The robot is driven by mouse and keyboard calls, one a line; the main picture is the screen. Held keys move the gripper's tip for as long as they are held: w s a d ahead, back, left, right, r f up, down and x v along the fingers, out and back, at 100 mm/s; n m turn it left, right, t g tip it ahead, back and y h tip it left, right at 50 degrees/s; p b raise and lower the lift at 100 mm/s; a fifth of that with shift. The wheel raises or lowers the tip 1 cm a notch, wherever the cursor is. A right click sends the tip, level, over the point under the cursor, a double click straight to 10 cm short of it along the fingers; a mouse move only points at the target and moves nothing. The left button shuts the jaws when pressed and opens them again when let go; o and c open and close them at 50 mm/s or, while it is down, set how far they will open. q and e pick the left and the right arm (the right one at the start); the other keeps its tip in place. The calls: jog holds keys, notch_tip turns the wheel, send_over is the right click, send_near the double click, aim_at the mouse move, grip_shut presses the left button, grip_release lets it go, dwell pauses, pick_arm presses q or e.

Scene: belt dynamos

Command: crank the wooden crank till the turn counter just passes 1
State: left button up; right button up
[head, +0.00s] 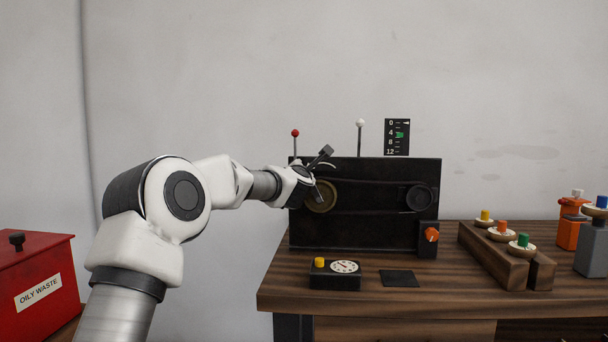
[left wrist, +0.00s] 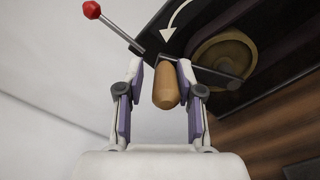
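The wooden crank handle (left wrist: 167,85) shows in the left wrist view, on a dark arm at the round wheel (left wrist: 222,60). My left gripper (left wrist: 160,70) has its two fingers apart, one on each side of the handle. A gap shows at the left finger; contact at the right finger is unclear.
A red-knobbed lever (head: 295,133) and a white-knobbed lever (head: 360,124) rise behind the machine, near a scale with a green mark (head: 400,135). An orange knob (head: 432,235) and wooden blocks with coloured pegs (head: 500,250) are right. A red bin (head: 38,285) is left.

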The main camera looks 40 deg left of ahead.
pick_arm(q)
jog(key=shift+a+f, duration=0.1)
jog(key=shift+a, duration=0.05)
jog(key=shift+s+d+f, duration=0.1)
jog(key=shift+s+d, duration=0.15)
jog(key=shift+d, duration=0.05)
jog(key=v, duration=1.1)
jog(key=shift+s, duration=0.25)
jog(key=shift+a, duration=0.1)
